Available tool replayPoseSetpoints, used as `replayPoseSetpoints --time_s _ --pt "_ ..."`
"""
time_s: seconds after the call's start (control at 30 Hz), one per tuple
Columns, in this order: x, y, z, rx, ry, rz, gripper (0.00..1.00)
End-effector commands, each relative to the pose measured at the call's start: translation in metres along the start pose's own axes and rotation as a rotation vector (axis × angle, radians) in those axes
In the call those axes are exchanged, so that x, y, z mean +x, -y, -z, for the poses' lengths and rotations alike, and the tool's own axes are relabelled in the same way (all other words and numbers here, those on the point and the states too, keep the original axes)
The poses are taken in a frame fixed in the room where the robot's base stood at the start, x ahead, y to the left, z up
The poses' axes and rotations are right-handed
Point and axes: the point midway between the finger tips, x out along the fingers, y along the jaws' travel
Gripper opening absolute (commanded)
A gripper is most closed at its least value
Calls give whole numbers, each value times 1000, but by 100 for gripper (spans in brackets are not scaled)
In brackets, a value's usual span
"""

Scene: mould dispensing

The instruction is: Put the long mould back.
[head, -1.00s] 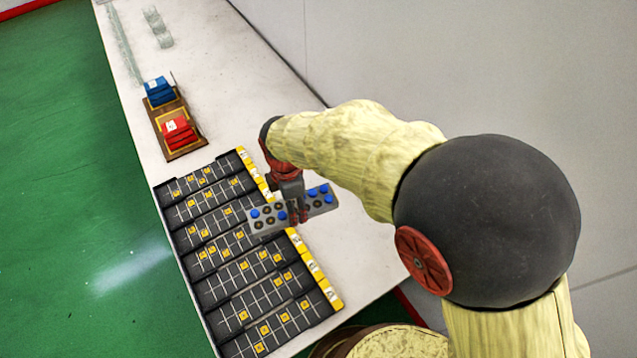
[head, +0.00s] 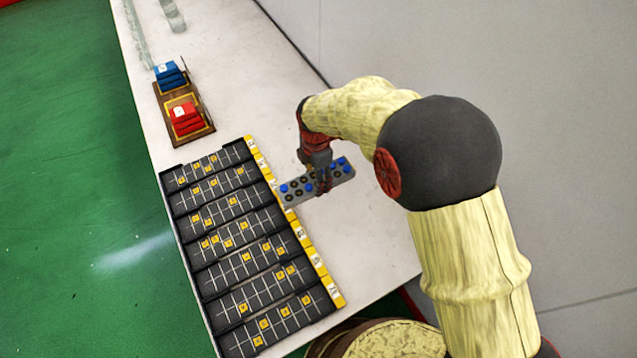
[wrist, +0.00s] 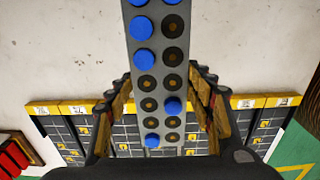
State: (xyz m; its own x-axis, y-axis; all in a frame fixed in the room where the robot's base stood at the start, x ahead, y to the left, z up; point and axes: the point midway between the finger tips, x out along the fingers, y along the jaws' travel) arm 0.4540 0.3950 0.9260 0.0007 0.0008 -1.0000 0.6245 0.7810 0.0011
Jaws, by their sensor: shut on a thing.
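The long mould (head: 342,176) is a grey bar with two rows of round wells. Some wells hold blue discs and others look dark with an orange-brown centre. My gripper (head: 323,187) is shut on the mould near its middle, in the head view. The mould lies over the white table to the right of the black rack's yellow label strip, its left end close to that strip. In the wrist view the mould (wrist: 160,60) runs up between the fingers of my gripper (wrist: 160,110). I cannot tell its exact height above the table.
The black gridded rack (head: 240,255) has several sloping lanes with yellow squares and a yellow label strip. A wooden tray (head: 199,138) with blue blocks (head: 170,75) and red blocks (head: 186,118) stands beyond it. Clear items (head: 172,14) stand further back. A wall bounds the table's right side.

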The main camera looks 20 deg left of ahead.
Motion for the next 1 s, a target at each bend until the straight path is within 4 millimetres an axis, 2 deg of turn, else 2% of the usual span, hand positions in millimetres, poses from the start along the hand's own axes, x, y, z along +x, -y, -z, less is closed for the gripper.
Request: replayPoseSetpoints --time_s 0.27,0.5,1.0 --pt "14 -6 -10 0 0 -1 7" --pt "45 -7 -11 -1 0 0 7" --pt "51 -7 -11 0 0 -2 7"
